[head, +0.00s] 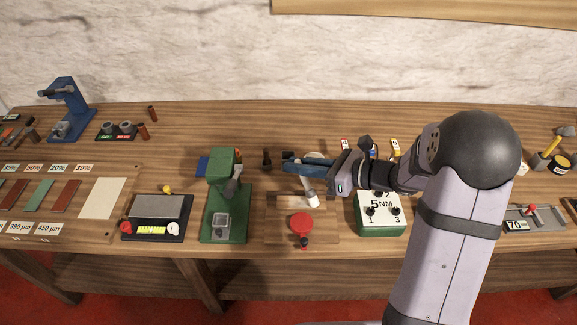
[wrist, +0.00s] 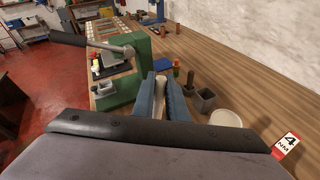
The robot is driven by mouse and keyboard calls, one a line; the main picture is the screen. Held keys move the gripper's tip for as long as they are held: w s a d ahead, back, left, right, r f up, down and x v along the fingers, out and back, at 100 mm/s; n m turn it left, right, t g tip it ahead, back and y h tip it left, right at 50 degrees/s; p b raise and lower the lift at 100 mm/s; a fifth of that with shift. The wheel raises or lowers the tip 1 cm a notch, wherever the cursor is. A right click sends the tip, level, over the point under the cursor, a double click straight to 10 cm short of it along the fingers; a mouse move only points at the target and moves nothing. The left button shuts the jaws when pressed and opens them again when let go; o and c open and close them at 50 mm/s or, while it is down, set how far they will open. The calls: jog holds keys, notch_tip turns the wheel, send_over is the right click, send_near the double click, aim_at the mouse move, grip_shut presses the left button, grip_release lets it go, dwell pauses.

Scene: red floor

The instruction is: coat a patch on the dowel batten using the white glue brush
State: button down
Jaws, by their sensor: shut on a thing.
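My gripper (head: 297,162) reaches in from the right over the middle of the bench, its blue fingers pointing left. It is shut on a white, rod-like thing, which appears to be the white glue brush (head: 312,198); this hangs below the fingers, tilted. In the wrist view the white handle (wrist: 160,86) shows between the two blue fingers (wrist: 161,100). A pale wooden strip (head: 290,200), likely the dowel batten, lies under the brush. I cannot tell whether the brush tip touches it, and no glue patch can be made out.
A green press (head: 225,200) stands close on the left. A red round-topped clamp (head: 301,223) is in front of the strip. The green-and-white 5NM box (head: 381,213) is on the right. A white dish (wrist: 226,119) and a grey cup (wrist: 205,100) stand near my fingers.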

notch_tip(320, 180, up, 9)
jog(key=d+p, duration=0.2)
jog(key=shift+d, duration=0.4)
dwell(0.9)
jog(key=shift+m+t, duration=0.3)
jog(key=shift+m, duration=0.6)
jog(key=a+r+p, duration=0.1)
jog(key=p, duration=0.1)
jog(key=w+a+r+p, duration=0.1)
jog(key=a+p, duration=0.1)
jog(key=w+a+r+p, duration=0.1)
jog(key=p, duration=0.1)
jog(key=shift+a, duration=0.3)
jog(key=shift+f, duration=0.15)
